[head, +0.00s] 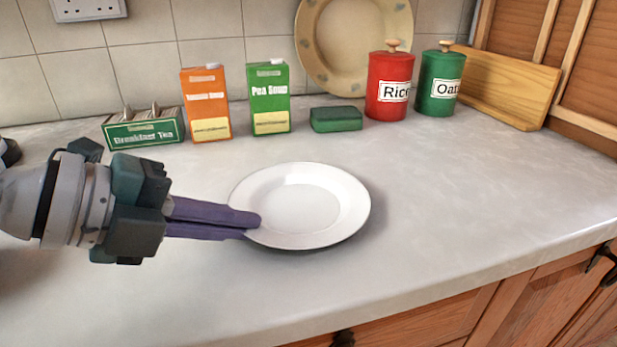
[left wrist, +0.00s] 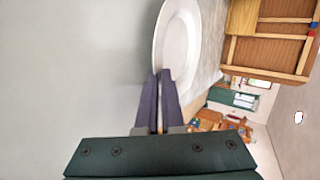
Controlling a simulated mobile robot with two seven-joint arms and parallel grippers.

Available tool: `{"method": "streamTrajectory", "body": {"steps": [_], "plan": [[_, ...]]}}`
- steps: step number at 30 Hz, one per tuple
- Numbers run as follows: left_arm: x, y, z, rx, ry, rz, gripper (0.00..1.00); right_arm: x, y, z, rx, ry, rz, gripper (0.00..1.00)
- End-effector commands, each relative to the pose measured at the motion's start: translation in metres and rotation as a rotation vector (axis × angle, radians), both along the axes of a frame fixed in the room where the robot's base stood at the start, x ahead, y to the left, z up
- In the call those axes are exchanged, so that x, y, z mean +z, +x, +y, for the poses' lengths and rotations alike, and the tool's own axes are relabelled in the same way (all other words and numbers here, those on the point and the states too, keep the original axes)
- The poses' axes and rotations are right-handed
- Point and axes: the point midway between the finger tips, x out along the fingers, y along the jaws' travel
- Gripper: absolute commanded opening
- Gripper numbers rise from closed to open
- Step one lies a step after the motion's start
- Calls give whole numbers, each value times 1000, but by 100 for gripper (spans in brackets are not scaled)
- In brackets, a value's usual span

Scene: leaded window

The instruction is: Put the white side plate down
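The white side plate (head: 305,205) is roughly level over the middle of the worktop. A narrow shadow shows under its front and right edge; I cannot tell whether it touches the worktop or is held just above it. My left gripper (head: 250,226) comes in from the left, with its purple fingers close together on the plate's left rim. In the left wrist view the plate (left wrist: 180,40) is at the top and the rim meets the fingertips of my left gripper (left wrist: 164,74). My right gripper is not in view.
Along the back of the worktop (head: 450,210) stand a tea box (head: 144,132), an orange carton (head: 206,104), a green soup carton (head: 268,98), a green sponge (head: 336,119), a red rice tin (head: 388,75) and a green oats tin (head: 436,98). The worktop right of the plate is clear.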

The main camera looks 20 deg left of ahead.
Motion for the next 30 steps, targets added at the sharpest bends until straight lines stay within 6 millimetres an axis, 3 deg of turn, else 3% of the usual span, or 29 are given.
{"method": "streamTrajectory", "body": {"steps": [1, 3, 11, 30], "plan": [[-1, 1, 0, 0, -1, -3, 0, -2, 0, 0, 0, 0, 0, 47], [0, 0, 0, 0, -1, -3, 11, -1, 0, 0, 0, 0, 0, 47], [-2, 0, 0, -1, 2, 2, 39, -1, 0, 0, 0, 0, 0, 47], [-2, -9, 8, 0, 14, 16, 39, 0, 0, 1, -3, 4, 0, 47]]}}
